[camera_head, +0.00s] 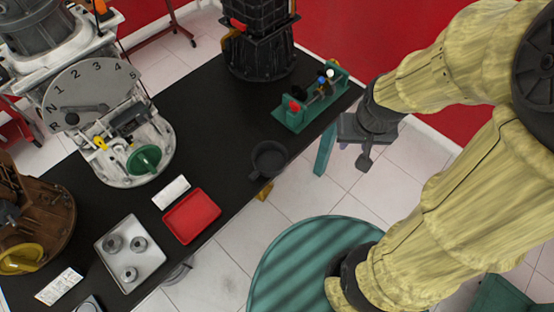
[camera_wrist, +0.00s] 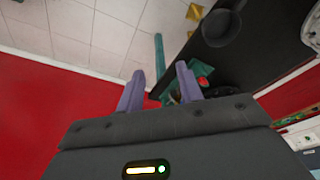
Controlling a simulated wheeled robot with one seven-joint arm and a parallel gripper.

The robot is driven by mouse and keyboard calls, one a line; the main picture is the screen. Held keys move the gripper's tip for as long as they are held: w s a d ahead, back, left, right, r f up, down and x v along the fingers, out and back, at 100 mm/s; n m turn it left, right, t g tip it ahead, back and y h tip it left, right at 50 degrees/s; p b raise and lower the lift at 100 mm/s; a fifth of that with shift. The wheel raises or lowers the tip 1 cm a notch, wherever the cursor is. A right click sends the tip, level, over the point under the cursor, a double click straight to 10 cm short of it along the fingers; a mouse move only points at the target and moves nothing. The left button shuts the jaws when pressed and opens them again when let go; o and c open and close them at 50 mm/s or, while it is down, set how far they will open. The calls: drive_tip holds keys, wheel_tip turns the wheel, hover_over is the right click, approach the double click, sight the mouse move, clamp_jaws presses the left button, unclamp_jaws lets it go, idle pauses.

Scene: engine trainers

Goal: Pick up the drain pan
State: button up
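A round black pan with a short handle or spout (camera_head: 269,158), which looks like the drain pan, sits at the front edge of the black table. It shows as a dark round shape in the wrist view (camera_wrist: 222,27), up and right of my fingers. My gripper (camera_head: 364,160) is off the table's right end, to the right of the pan and apart from it. In the wrist view its two purple-grey fingers (camera_wrist: 160,86) are spread with nothing held between them.
On the black table (camera_head: 225,150) are a red tray (camera_head: 191,218), a grey tray (camera_head: 111,268) with metal parts, a white card (camera_head: 171,192) and engine trainers. A green stand (camera_head: 302,116) is at the right end, near my gripper.

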drive_tip(key=o, duration=0.5)
drive_tip(key=shift+w+f, duration=0.1)
drive_tip(key=shift+f, duration=0.05)
drive_tip(key=shift+o, duration=1.2)
drive_tip(key=w+a+f+n+b, duration=0.3)
drive_tip(key=a, duration=0.2)
drive_tip(key=shift+w+a+f+g, duration=0.35)
drive_tip(key=shift+w+f+g, duration=0.05)
drive_tip(key=w+a+f+n+g+b, duration=0.1)
drive_tip(key=a+f+n, duration=0.3)
drive_tip(key=a, duration=0.6)
drive_tip(key=w+a+f+n+b, duration=0.2)
drive_tip(key=a+f+n+b, duration=0.2)
drive_tip(key=a, duration=0.7)
wheel_tip(320, 180, down, 2)
drive_tip(key=shift+w+f+g, duration=0.2)
drive_tip(key=shift+f+g, duration=0.05)
drive_tip(key=shift+g, duration=0.15)
wheel_tip(320, 180, down, 12)
drive_tip(key=shift+d+f+p, duration=0.1)
drive_tip(key=shift+f+p, duration=0.05)
drive_tip(key=shift+p, duration=0.25)
